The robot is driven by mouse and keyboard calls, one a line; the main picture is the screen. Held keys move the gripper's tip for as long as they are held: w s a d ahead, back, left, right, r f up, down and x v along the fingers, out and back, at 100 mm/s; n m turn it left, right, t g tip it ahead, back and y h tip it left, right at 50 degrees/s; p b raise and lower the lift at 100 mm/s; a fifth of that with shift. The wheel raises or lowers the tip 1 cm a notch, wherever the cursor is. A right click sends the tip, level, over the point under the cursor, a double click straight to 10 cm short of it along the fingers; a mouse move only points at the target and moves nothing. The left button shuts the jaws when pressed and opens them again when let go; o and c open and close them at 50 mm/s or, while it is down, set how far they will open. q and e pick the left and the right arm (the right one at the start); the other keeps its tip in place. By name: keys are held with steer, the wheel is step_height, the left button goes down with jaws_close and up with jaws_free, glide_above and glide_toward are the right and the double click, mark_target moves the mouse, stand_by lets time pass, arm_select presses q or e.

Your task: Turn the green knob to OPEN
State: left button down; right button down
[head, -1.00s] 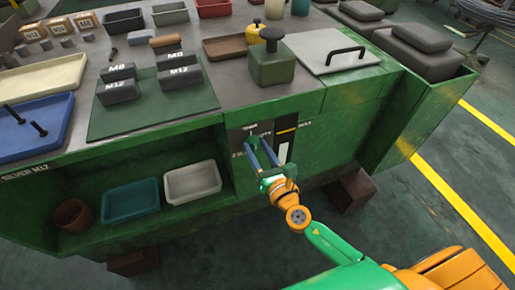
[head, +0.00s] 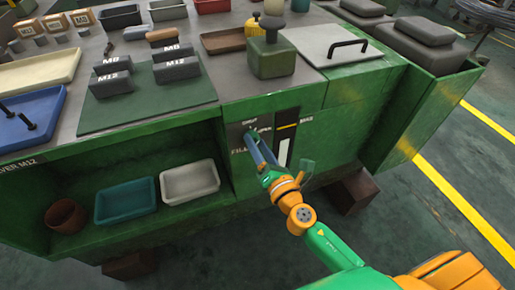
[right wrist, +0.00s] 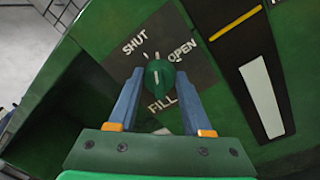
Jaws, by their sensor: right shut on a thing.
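The green knob (right wrist: 159,73) sits on a dark plate (right wrist: 185,60) lettered SHUT, OPEN and FILL in the right wrist view. A white line on its face points roughly toward the tick marks between SHUT and OPEN; its exact setting is hard to tell. My right gripper (right wrist: 159,80) has its two blue fingers on either side of the knob, shut on it. In the head view my right gripper (head: 251,141) reaches the green cabinet front (head: 345,125), its fingers overlapping and hiding the knob. My left gripper is not in view.
Right of the plate is a white gauge strip (head: 283,152) with a yellow line above it. An open shelf at left holds a teal bin (head: 125,202) and a white bin (head: 190,181). The bench top carries trays, labelled blocks and a green canister (head: 271,57).

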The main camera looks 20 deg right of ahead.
steer(key=shift+f+m+h+b, duration=0.2)
steer(key=shift+m+b, duration=0.5)
steer(key=shift+m, duration=2.25)
steer(key=shift+f+m+h+b, duration=0.1)
steer(key=shift+m+h+b, duration=0.4)
steer(key=shift+m, duration=2.75)
steer(key=shift+c, duration=1.7)
jaws_free()
steer(key=s+b, duration=0.1)
steer(key=s, duration=0.6)
steer(key=shift+f, duration=0.2)
